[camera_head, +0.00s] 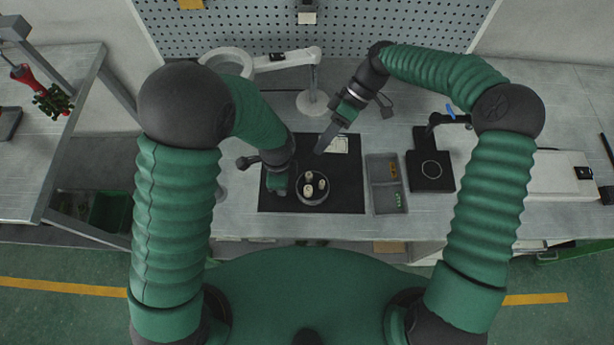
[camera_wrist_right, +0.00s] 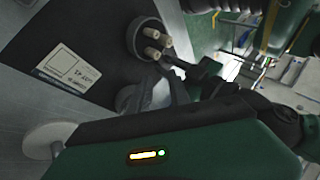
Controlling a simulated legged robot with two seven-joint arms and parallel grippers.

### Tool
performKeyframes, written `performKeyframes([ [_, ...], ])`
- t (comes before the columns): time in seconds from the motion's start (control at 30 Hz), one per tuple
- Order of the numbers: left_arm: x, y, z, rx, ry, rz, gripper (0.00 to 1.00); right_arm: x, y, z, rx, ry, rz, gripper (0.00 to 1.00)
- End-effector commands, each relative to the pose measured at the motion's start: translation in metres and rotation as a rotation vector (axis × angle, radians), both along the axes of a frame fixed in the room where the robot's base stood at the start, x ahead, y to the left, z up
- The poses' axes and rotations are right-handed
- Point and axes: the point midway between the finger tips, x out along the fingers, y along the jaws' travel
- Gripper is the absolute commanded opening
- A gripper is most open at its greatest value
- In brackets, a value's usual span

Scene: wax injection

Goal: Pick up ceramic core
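Several small cream ceramic cores (camera_head: 309,188) stand in a round dish (camera_head: 313,201) on the black mat. The dish (camera_wrist_right: 132,35) and its cores (camera_wrist_right: 152,32) also show at the top of the right wrist view. My right gripper (camera_head: 321,149) is above the mat, behind the dish and apart from it. Its grey fingers (camera_wrist_right: 160,92) look parted, with no core between them. My left gripper (camera_head: 278,184) is low over the mat, close to the dish's left side. Its fingers are mostly hidden under its own wrist, so its opening cannot be made out.
The black mat (camera_head: 345,188) carries a white printed label (camera_head: 338,145). A grey divided tray (camera_head: 384,200) and a black square device (camera_head: 430,171) stand to the right. A white magnifier lamp (camera_head: 312,102) stands behind. The bench front (camera_head: 300,224) is clear.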

Motion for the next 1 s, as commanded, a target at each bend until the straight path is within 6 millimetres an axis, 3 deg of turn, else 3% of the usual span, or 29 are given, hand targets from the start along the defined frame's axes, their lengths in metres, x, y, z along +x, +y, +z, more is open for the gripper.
performKeyframes([
  [0.3,0.001,0.000,0.001,-0.001,-0.002,0.000,0.00,-0.020,0.006,0.022,-0.469,0.374,-0.894,0.23],
  [0.63,0.001,0.000,0.000,0.000,-0.001,0.000,0.00,-0.040,-0.007,0.035,-0.711,0.794,-1.878,0.23],
  [0.73,0.001,0.000,0.000,0.000,-0.001,0.000,0.00,-0.043,-0.011,0.037,-0.723,0.891,-2.064,0.23],
  [0.87,0.001,0.000,0.000,0.000,0.000,0.000,0.00,-0.045,-0.012,0.036,-0.726,0.956,-2.178,0.23],
  [1.0,0.001,0.000,0.000,0.000,0.000,-0.001,0.00,-0.048,-0.003,0.013,-0.734,0.971,-2.192,0.23],
])
